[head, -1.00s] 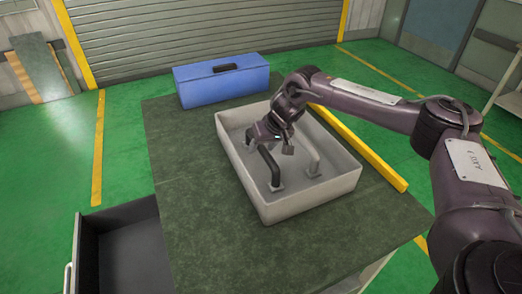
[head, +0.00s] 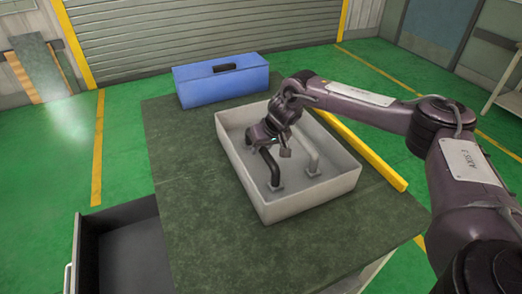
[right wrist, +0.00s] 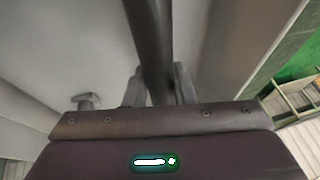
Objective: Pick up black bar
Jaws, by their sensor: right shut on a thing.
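The black bar (head: 268,165) is a dark bent piece in the grey tray, its foot near the tray floor. My right gripper (head: 267,146) reaches into the tray from above and is shut on the upper part of the bar. In the right wrist view the bar (right wrist: 149,35) runs up the picture from between the two fingers of the gripper (right wrist: 157,85). The fingers hide part of the bar. I cannot tell whether its foot touches the tray floor. My left gripper is not in view.
The grey tray (head: 312,206) stands on a dark green table (head: 190,200). A lighter grey bent bar (head: 306,152) is right of the black bar. A blue toolbox (head: 222,86) stands behind, a yellow strip (head: 370,158) lies right, and an open drawer (head: 130,215) is lower left.

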